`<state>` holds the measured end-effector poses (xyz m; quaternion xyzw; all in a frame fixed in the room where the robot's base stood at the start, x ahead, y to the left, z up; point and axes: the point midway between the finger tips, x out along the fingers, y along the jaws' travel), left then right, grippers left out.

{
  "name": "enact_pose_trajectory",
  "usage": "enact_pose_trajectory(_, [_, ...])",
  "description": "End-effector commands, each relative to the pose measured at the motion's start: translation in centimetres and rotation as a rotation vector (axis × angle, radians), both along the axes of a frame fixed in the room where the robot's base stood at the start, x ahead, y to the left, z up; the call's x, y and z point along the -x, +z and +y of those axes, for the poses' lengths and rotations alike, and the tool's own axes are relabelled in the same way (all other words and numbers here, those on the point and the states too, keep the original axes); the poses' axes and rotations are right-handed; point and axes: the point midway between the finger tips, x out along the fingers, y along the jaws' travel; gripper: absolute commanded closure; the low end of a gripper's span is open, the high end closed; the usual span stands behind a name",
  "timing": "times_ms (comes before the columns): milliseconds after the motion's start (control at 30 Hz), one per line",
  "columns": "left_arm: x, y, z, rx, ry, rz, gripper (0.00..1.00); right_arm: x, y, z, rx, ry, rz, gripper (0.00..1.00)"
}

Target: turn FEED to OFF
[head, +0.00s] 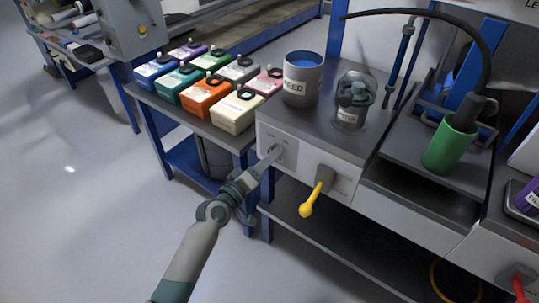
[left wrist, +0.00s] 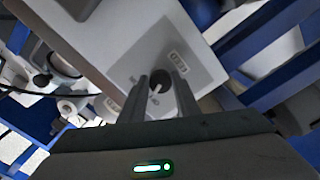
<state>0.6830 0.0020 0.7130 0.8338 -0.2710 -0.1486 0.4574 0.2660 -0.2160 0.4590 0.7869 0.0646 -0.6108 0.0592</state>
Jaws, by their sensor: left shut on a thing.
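The dark round knob (left wrist: 159,80) with a pale pointer line sits on a light grey plate (left wrist: 130,68) on the machine's front face. In the head view the same plate (head: 269,136) shows, with the knob mostly hidden by the gripper. My left gripper (head: 277,151) reaches the plate from the front left and is shut on the knob, with one finger on each side in the left wrist view (left wrist: 161,88). My right gripper is not in view.
A yellow lever (head: 314,199) sticks out to the right of the plate. A grey FEED-labelled pot (head: 303,83) and a glass jar (head: 351,104) stand on top of the machine. Several coloured boxes (head: 205,95) stand on the bench at left. The floor at left is clear.

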Motion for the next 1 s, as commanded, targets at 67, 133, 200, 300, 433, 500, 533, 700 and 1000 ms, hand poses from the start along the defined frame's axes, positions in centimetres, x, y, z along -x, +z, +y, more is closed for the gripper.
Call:
enact_pose_trajectory(67, [0.0,0.1,0.0,0.044,0.001,0.034,0.93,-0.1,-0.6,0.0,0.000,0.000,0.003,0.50])
enact_pose_trajectory(133, [0.0,0.1,0.0,0.077,0.001,0.058,0.93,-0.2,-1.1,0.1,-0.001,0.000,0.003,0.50])
enact_pose_trajectory(200, [0.0,0.0,0.0,0.107,0.001,0.080,0.93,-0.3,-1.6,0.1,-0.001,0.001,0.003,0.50])
enact_pose_trajectory(300, [0.0,0.0,0.0,0.138,0.001,0.101,0.93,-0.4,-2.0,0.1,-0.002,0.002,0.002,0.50])
enact_pose_trajectory(433, [0.0,0.0,0.0,0.160,0.001,0.118,0.93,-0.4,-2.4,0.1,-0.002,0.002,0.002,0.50])
enact_pose_trajectory(500, [0.0,0.0,0.0,0.167,0.001,0.122,0.93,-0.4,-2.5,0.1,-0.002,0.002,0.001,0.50])
enact_pose_trajectory(533, [0.0,0.0,0.0,0.169,0.001,0.124,0.93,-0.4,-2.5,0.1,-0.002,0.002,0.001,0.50])
enact_pose_trajectory(700, [0.0,0.0,0.0,0.170,0.001,0.125,0.93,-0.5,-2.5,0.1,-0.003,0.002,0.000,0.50])
enact_pose_trajectory(1000, [0.0,0.0,0.0,0.169,0.001,0.124,0.52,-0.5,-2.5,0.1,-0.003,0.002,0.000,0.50])
